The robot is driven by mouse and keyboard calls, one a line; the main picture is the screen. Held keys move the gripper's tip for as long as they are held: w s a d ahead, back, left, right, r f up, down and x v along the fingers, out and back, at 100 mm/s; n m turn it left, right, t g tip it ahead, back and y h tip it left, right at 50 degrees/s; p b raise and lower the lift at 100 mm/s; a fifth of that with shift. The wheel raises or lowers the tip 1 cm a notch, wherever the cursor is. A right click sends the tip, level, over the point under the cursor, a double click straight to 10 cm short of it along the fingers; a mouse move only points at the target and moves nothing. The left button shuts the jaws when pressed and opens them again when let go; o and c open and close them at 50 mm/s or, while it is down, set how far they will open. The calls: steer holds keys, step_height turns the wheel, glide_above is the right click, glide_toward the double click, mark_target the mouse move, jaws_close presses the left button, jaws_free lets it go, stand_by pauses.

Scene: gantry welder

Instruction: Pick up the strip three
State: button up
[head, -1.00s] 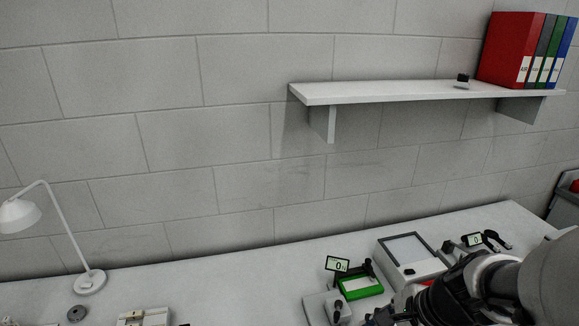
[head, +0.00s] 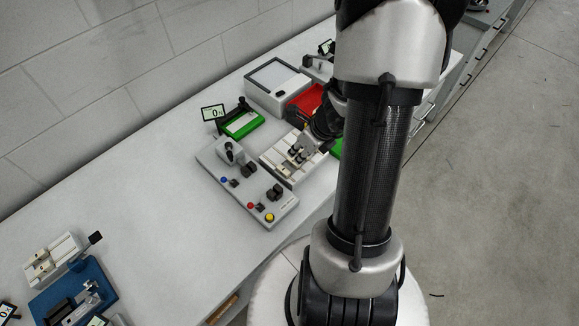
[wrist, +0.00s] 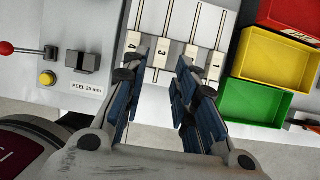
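Strip three (wrist: 162,50) is a thin pale strip with a white end tab marked 3, seen in the wrist view. It lies in a light rack (head: 272,164) beside strip four (wrist: 133,42), an unmarked-looking strip (wrist: 190,56) and strip one (wrist: 213,71). My gripper (wrist: 155,72) is open, its dark blue fingers spread on either side of strip three's tab. Nothing is held between them. In the head view my gripper (head: 300,152) is over the rack, and the strips are too small to tell apart.
A grey control unit (head: 250,185) with knobs and buttons stands left of the rack. Red (wrist: 292,16), yellow (wrist: 272,58) and green (wrist: 252,100) bins stand close on the right. Behind are a green-framed device (head: 242,123) and a white box (head: 277,83).

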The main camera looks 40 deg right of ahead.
mark_target(293, 159)
steer(key=b+x, duration=0.4)
steer(key=x, duration=0.4)
steer(key=shift+w+d+f, duration=0.15)
steer(key=shift+w+f, duration=0.15)
steer(key=shift+r, duration=0.15)
steer(key=shift+c, duration=0.2)
steer(key=c, duration=0.5)
